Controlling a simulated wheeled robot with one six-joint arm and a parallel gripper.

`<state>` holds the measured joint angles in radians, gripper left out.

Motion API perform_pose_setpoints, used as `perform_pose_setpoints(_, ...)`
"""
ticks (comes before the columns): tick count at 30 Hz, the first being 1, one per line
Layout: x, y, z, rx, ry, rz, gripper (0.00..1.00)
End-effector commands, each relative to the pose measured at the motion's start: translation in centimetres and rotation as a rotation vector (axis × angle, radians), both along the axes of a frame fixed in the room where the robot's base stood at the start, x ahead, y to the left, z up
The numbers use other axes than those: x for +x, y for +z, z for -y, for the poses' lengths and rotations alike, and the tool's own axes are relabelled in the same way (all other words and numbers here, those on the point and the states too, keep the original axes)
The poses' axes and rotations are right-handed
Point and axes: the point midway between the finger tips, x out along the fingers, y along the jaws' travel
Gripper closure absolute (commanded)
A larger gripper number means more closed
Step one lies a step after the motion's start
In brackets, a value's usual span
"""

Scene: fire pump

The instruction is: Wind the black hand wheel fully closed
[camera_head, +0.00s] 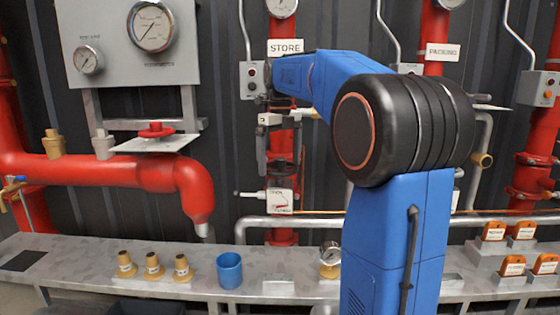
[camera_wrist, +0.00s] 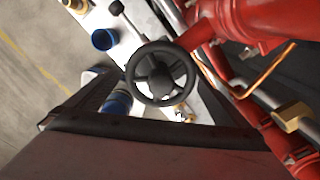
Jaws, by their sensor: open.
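The black hand wheel (camera_wrist: 154,75) is a spoked ring with a round hub, seen nearly face-on in the wrist view. In the head view a dark wheel (camera_head: 286,161) shows partly, edge-on, on the red riser below the STORE sign. My gripper (camera_wrist: 153,72) is open, with its dark fingers apart on the left and right sides of the wheel in the wrist view. In the head view my gripper (camera_head: 268,138) is small and hangs by the riser. I cannot tell whether the fingers touch the rim. Nothing is seen held.
A bench (camera_head: 205,261) below bears several brass fittings (camera_head: 153,267), a blue cup (camera_head: 229,270) and orange-tagged blocks (camera_head: 513,265). A grey horizontal pipe (camera_head: 320,222) runs behind the bench.

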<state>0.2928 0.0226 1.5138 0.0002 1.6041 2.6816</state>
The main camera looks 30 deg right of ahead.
Motion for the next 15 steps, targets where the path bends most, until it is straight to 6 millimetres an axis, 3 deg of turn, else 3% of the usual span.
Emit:
perform_pose_setpoints(9,-0.05,-0.02,0.02,0.0,0.309,-0.001,0.0)
perform_pose_setpoints(15,-0.06,-0.02,0.03,-0.001,0.385,-0.001,0.0)
